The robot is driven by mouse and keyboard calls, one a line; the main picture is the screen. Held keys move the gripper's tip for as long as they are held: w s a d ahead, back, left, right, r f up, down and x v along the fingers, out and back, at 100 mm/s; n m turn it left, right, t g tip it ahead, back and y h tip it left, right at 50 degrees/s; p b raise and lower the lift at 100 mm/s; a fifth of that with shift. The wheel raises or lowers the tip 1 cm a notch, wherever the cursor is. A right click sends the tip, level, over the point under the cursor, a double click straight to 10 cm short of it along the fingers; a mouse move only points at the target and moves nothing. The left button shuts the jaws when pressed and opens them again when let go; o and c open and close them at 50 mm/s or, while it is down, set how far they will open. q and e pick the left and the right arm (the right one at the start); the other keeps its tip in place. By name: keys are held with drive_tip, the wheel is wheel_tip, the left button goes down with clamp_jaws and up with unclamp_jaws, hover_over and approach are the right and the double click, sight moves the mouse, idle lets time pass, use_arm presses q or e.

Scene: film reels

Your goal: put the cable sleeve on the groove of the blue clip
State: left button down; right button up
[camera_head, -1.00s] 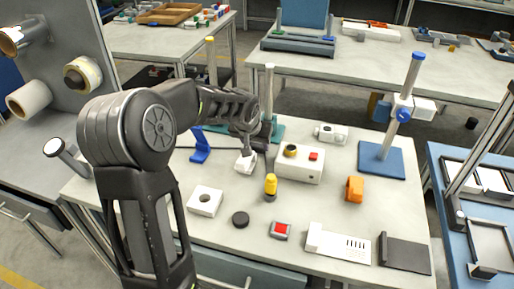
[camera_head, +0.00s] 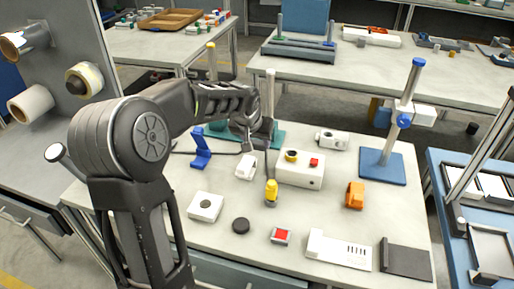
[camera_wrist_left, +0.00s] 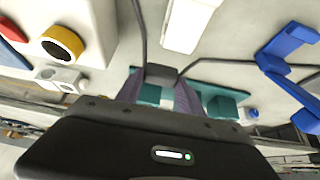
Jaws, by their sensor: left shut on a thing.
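The blue clip (camera_head: 201,150) stands on the table left of my left gripper. It also shows at the right of the left wrist view (camera_wrist_left: 287,55). My left gripper (camera_head: 246,146) is shut on the cable sleeve (camera_wrist_left: 163,74), a dark piece on a thin dark cable. The gripper holds it above the table, to the right of the blue clip and apart from it. In the head view the sleeve is small and hard to make out. A white clip (camera_head: 246,167) stands just below my gripper in the picture. My right gripper is not in view.
A white box (camera_head: 301,176) with a yellow-ringed knob and red button stands right of the gripper. A yellow-topped piece (camera_head: 271,192), a white block (camera_head: 205,207) and a black disc (camera_head: 240,226) lie in front. A teal base with a post (camera_head: 269,95) stands behind.

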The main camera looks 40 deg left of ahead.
sight(257, 144)
use_arm(q)
wheel_tip(257, 144, up, 7)
drive_tip(key=shift+f, duration=0.1)
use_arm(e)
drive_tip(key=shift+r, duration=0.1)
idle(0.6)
